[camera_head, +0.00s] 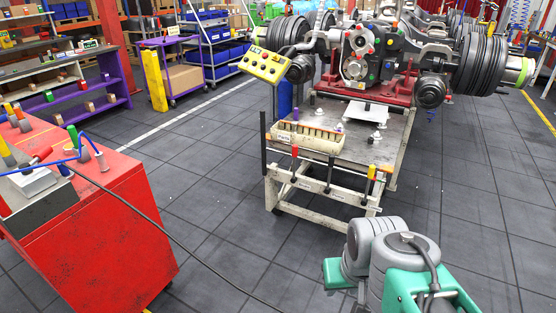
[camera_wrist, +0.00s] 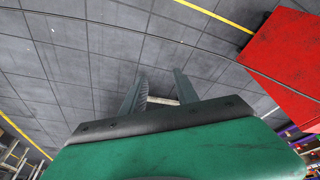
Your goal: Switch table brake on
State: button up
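The table (camera_head: 350,152) is a wheeled cart carrying the axle assembly. Along its front rail stand several short levers: one with a red grip (camera_head: 294,158), a dark one (camera_head: 330,175) and one with a yellow grip (camera_head: 371,173). Small labels on the rail are too small to read, so I cannot tell which lever is the brake or its state. My gripper (camera_wrist: 160,78) shows in the wrist view with its two fingers apart and nothing between them. It points at the floor, away from the levers. The head view shows my arm at lower right, not my fingers.
A yellow button box (camera_head: 265,65) hangs left of the axle (camera_head: 360,55). A parts bin (camera_head: 305,137) sits on the table's front left. A red cabinet (camera_head: 100,230) stands at left, with a cable across the floor. Floor between cabinet and table is clear.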

aim_at(294, 180)
jog(key=u, duration=0.05)
jog(key=i, duration=1.9)
jog(key=u, duration=0.5)
jog(key=i, duration=0.85)
jog(key=u, duration=0.2)
